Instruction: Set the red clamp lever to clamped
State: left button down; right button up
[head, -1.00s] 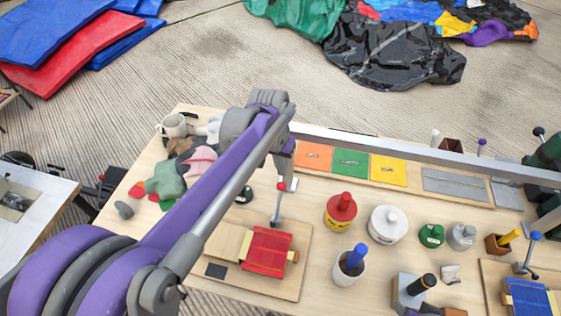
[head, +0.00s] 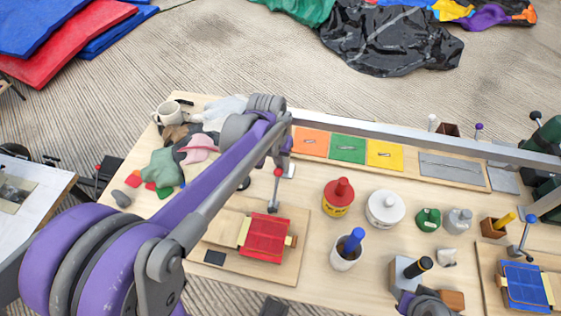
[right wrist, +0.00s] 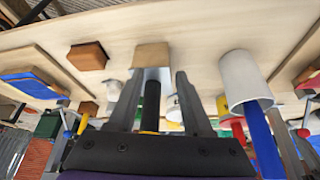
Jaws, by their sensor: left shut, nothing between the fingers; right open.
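The red clamp lever (head: 275,190) stands roughly upright on its wooden board, a red ball at its tip. Next to it a red block (head: 264,240) lies on the board (head: 285,283) with a pale wooden strip beside it. My left gripper (head: 281,160) points down right by the red ball, shut and empty; its fingers are partly hidden by its own arm, and I cannot tell whether it touches the lever. My right gripper (head: 428,303) shows at the bottom edge of the head view. In the right wrist view its fingers (right wrist: 155,95) are open around or before a black handle (right wrist: 151,100).
A white cup with a blue handle (head: 346,258), a red-topped pot (head: 338,200) and a white pot (head: 385,210) stand right of the board. A second board with a blue block (head: 525,285) and blue-tipped lever is at far right. Cloths (head: 163,168) lie left.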

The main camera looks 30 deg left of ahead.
pick_arm(q)
jog(key=shift+s+d+r+t+p, duration=0.25)
jog(key=shift+s+r+t+p, duration=0.45)
jog(key=shift+s+r+t, duration=0.25)
jog(key=shift+s+d+r+t+y+p, duration=0.2)
jog(key=shift+s+t+y+p, duration=0.1)
jog(key=shift+s+t, duration=0.3)
jog(key=shift+s+d+r+t+y+p, duration=0.1)
jog(key=shift+s+r+t+y+p, duration=0.2)
jog(key=shift+t, duration=0.35)
jog(key=s+t, duration=0.1)
jog(key=s+t+p, duration=0.1)
jog(key=shift+s+d+r+t, duration=0.2)
jog(key=shift+s+d+t, duration=0.05)
jog(key=shift+s+t, duration=0.05)
jog(key=shift+s+d, duration=0.1)
jog(key=shift+s, duration=0.35)
jog(key=shift+s+f+p, duration=0.1)
jog(key=shift+s+p, duration=0.1)
jog(key=shift+p, duration=0.1)
